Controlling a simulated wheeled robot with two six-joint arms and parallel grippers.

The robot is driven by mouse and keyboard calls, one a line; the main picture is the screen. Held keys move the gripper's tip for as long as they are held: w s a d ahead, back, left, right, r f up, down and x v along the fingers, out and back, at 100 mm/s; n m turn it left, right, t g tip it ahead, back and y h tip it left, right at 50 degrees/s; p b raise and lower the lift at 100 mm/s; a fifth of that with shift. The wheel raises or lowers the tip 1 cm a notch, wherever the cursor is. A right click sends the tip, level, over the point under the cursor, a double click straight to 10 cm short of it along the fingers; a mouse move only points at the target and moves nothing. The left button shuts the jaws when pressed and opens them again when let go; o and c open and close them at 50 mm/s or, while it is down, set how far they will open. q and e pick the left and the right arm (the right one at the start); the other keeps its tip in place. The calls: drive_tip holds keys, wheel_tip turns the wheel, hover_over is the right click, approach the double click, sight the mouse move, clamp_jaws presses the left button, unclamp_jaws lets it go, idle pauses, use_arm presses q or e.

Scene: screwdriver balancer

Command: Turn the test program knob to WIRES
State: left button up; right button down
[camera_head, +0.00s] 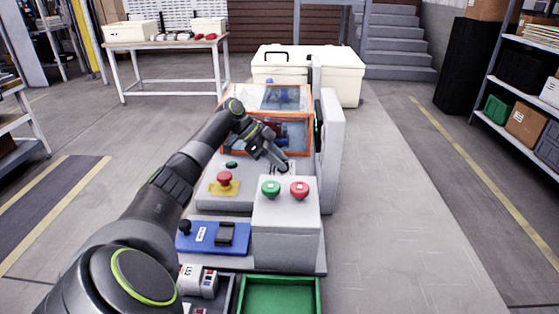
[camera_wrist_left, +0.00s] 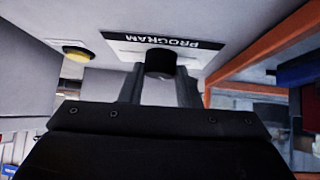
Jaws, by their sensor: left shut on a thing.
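The black test program knob (camera_wrist_left: 160,62) sticks out from a light grey panel in the left wrist view. A white label (camera_wrist_left: 130,42) beside it reads PROGRAM, upside down in this view. The knob's pointer and the position names, WIRES among them, cannot be made out. My left gripper (camera_wrist_left: 160,84) has its two fingers on either side of the knob, shut on it. In the head view my left gripper (camera_head: 282,162) reaches down behind the grey box, and the knob is hidden there. My right gripper is not in view.
A grey box (camera_head: 285,235) with a green button (camera_head: 270,188) and a red button (camera_head: 299,190) stands close in front of the gripper. An orange-framed enclosure (camera_head: 236,93) stands behind. A red mushroom button (camera_head: 224,180) sits left. A yellow button (camera_wrist_left: 76,51) is near the knob.

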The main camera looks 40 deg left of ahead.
use_arm(q)
drive_tip(key=o, duration=1)
drive_tip(key=shift+c, duration=0.2)
drive_tip(key=v, duration=0.7)
drive_tip(key=shift+s+a+r, duration=0.1)
drive_tip(key=shift+r, duration=0.05)
